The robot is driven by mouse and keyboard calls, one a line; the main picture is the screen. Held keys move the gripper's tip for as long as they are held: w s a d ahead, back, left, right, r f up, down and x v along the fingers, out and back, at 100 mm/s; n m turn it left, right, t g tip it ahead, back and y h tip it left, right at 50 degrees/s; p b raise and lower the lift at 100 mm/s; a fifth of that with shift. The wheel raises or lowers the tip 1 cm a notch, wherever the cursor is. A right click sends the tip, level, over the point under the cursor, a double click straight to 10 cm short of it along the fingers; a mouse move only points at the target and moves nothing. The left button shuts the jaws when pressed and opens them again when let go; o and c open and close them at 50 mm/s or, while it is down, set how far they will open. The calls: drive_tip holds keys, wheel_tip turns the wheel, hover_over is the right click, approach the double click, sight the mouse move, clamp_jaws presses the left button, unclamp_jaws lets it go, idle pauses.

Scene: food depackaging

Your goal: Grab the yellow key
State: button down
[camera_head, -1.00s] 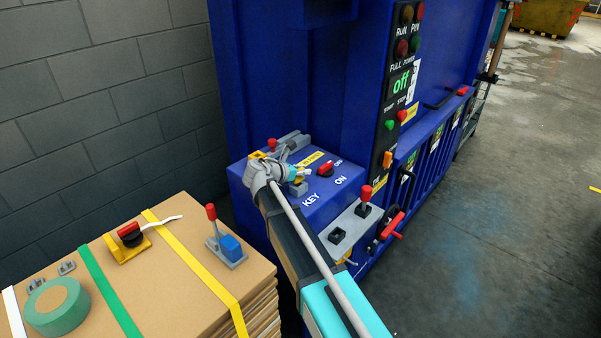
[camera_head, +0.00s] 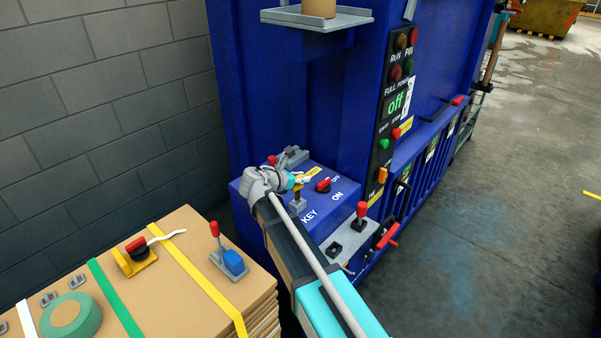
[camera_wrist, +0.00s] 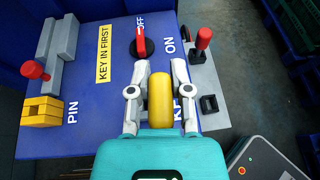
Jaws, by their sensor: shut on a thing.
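The yellow key (camera_wrist: 160,99) is upright between the two pale fingers of my gripper (camera_wrist: 160,92) in the wrist view. The gripper is shut on its rounded yellow head. The key's lower part is hidden from the wrist camera. The blue panel (camera_wrist: 95,115) lies beneath. I cannot tell how deep the key sits in its base.
A red-handled rotary switch (camera_wrist: 142,42) stands by the OFF and ON labels. A yellow block (camera_wrist: 42,112) and red knob (camera_wrist: 32,70) are at the left of the panel. A red-knobbed lever (camera_wrist: 204,38) is at right. A cardboard stack (camera_head: 190,262) stands left of my arm.

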drive_tip(key=s+r+p, duration=0.3)
drive_tip(key=s+r, duration=0.1)
drive_tip(key=s, duration=0.5)
drive_tip(key=shift+s+d+r+p, duration=0.25)
drive_tip(key=shift+d+r+p, duration=0.05)
drive_tip(key=shift+d, duration=0.05)
